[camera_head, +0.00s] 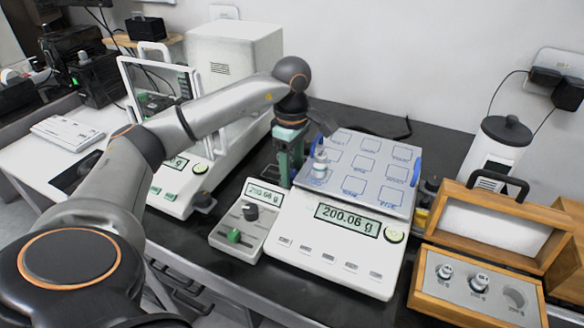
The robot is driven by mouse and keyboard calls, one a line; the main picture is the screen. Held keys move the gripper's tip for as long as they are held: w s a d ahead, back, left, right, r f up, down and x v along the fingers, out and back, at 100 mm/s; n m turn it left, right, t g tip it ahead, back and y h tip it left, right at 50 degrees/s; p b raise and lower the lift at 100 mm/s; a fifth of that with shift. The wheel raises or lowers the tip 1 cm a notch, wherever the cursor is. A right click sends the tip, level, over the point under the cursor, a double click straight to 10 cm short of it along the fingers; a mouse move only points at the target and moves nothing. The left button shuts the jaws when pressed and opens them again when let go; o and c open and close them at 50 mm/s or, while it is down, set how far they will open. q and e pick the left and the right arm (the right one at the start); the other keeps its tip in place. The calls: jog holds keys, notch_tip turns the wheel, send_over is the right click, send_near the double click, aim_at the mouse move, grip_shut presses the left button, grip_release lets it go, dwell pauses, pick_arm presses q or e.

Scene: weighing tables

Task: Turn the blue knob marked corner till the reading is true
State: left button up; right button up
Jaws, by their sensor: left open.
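The white balance (330,262) stands on the dark table, and its display (346,220) reads 200.06. Its pan (375,150) has several marked squares and blue pieces at its sides. A metal weight (320,163) stands upright on the pan's left side. I cannot make out a blue knob. My left gripper (291,172) is open and points down behind the box, beside the pan. My right gripper is out of view.
Another balance (176,200) with a glass shield stands at the left. A white container (492,148) stands behind the case. My left arm spans the left side.

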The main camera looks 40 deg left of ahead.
pick_arm(q)
grip_shut()
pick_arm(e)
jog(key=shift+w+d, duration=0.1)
pick_arm(q)
jog(key=shift+r+n+p, duration=0.1)
jog(key=shift+n+p, duration=0.2)
jog(key=shift+n, duration=0.1)
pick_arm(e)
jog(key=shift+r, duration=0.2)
pick_arm(q)
jog(key=shift+n+p, duration=0.65)
jog(key=shift+n, duration=0.55)
jog(key=shift+n+p, duration=0.35)
jog(key=shift+n, duration=1.05)
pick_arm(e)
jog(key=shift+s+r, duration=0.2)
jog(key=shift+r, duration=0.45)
